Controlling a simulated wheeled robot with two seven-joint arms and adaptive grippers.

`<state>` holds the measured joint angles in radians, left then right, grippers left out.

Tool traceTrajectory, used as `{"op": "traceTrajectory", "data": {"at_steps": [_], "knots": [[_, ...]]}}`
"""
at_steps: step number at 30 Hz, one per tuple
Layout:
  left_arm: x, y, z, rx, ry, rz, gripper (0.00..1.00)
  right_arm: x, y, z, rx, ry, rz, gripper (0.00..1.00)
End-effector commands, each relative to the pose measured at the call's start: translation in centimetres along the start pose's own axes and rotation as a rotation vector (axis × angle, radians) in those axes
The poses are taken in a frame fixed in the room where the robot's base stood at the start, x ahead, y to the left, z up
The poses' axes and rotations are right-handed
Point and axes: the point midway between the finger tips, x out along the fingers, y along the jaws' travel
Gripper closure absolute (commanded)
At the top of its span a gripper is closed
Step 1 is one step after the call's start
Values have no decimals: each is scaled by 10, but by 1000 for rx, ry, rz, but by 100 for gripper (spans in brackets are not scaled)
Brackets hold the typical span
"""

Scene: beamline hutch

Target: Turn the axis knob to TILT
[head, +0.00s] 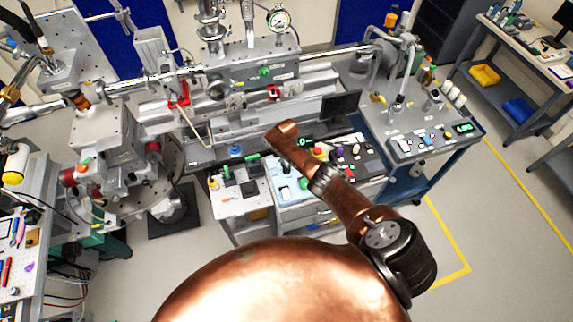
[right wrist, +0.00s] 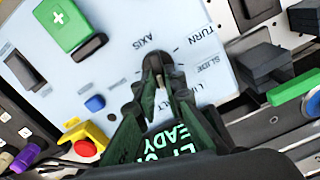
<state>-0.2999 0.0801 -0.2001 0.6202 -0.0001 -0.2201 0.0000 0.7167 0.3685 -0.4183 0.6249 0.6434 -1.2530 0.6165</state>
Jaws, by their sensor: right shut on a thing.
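The axis knob (right wrist: 154,66) is a small dark knob on a pale blue panel (right wrist: 115,65), seen in the right wrist view. Printed around it are AXIS, TURN, SLIDE and, partly covered, LIFT and a label ending in LT. My right gripper (right wrist: 160,84) has its dark green fingers shut on the knob, one at each side. Which label the knob points at I cannot tell. My left gripper is not in view.
Near the knob are a green box with a white cross (right wrist: 70,24), a blue button (right wrist: 95,103) and a red button on yellow (right wrist: 84,146). Dark blocks (right wrist: 268,62) stand at the right. In the head view a grey beamline instrument (head: 250,70) stands behind the panel.

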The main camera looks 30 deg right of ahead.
Motion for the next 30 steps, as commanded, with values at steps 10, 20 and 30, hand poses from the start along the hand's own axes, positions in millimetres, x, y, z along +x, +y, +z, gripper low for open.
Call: {"op": "traceTrajectory", "data": {"at_steps": [10, 20, 30], "knots": [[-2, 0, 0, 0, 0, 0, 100, -1, 1, -1, 66, 3, 0, 100], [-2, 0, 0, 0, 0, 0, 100, -1, 1, -2, 67, 4, 0, 100], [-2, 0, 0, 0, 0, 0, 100, -1, 0, -1, 67, 2, 0, 72]]}}
